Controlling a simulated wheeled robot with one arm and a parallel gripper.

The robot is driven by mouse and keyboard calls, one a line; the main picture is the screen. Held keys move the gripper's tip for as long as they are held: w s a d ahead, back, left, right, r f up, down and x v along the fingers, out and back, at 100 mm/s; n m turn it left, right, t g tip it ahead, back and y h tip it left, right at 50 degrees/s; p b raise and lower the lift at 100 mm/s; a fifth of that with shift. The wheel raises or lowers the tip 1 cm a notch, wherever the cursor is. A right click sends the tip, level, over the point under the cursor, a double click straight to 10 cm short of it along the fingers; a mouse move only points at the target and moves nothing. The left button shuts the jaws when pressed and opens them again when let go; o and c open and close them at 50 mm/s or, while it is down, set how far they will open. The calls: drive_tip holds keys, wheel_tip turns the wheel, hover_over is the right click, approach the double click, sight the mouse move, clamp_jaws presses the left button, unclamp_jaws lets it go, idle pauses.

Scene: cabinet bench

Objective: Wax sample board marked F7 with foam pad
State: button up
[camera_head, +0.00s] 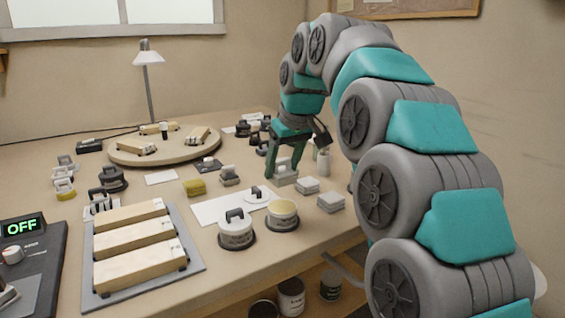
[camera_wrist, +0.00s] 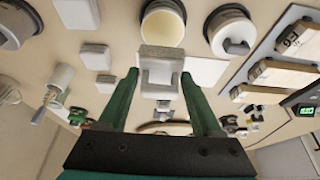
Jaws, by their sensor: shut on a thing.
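My gripper (camera_head: 284,172) is shut on a pale grey foam pad with a raised grip (camera_head: 286,178), over the right part of the bench. In the wrist view the pad (camera_wrist: 161,54) sits between the two green fingers; I cannot tell whether it touches the bench. Three pale wooden sample boards (camera_head: 133,236) lie on a grey tray (camera_head: 197,267) at front left. Their end labels are partly visible in the wrist view, but I cannot surely read F7 on any board (camera_wrist: 293,38). An open tin with cream contents (camera_head: 283,210) stands between the tray and my gripper.
A lidded tin (camera_head: 236,232) stands beside the open one. Grey blocks (camera_head: 331,202), a white cylinder (camera_head: 323,164) and a yellow sponge-like block (camera_head: 194,187) are nearby. A round turntable (camera_head: 120,155) holds more boards at the back. A panel reading OFF (camera_head: 24,227) is at far left.

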drive_tip(key=shift+f+b, duration=1.7)
drive_tip(key=shift+f, duration=1.05)
drive_tip(key=shift+f, duration=0.5)
drive_tip(key=shift+r+p, duration=2.1)
drive_tip(key=shift+r, duration=1.45)
